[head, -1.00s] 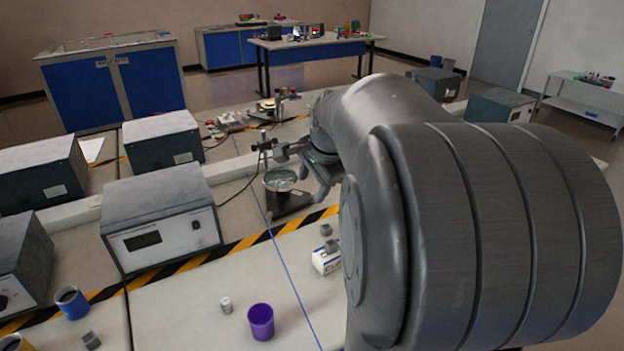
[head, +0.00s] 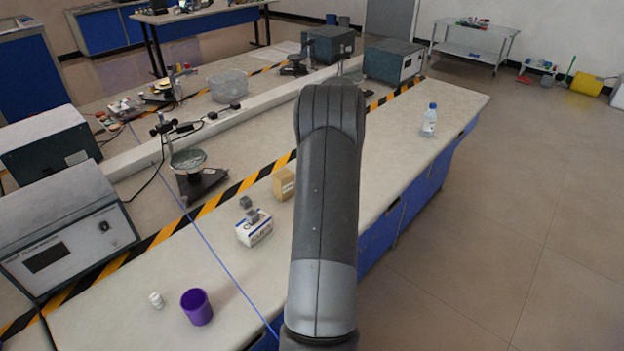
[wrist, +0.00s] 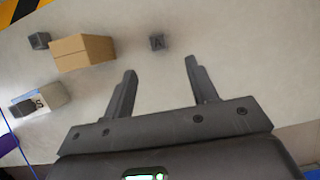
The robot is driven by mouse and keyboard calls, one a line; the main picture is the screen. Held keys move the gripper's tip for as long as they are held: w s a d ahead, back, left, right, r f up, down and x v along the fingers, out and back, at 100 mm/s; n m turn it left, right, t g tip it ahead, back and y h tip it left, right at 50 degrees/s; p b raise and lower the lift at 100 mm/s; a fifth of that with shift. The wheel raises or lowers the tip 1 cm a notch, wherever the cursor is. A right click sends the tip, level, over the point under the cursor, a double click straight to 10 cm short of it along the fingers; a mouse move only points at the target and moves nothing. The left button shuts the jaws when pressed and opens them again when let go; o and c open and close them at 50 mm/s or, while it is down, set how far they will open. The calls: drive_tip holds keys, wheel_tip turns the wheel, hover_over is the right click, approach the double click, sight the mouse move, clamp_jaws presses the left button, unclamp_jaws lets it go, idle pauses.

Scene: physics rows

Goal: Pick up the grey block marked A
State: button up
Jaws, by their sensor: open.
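The grey block marked A (wrist: 157,42) lies on the pale bench top in the wrist view, its letter facing the camera. My gripper (wrist: 160,66) is open and empty. Its two fingers point toward the block, which shows just past the fingertips, roughly centred between them, with bare bench around it. In the head view my arm hides both the gripper and this block.
Left of the block is a tan box (wrist: 88,52), also in the head view (head: 284,183). Beyond it is another grey block (wrist: 39,40). A white box (head: 255,230) carries a grey block (head: 252,214). A purple cup (head: 196,307) stands nearer. Bench is clear right of block A.

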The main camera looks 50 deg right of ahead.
drive_tip(key=x, duration=0.5)
drive_tip(key=shift+s+d+f, duration=0.1)
drive_tip(key=shift+d+f, duration=0.05)
drive_tip(key=x, duration=0.5)
drive_tip(key=shift+w+a+f, duration=0.3)
drive_tip(key=shift+a, duration=0.05)
drive_tip(key=c, duration=1)
drive_tip(key=shift+c, duration=0.2)
drive_tip(key=shift+r, duration=0.1)
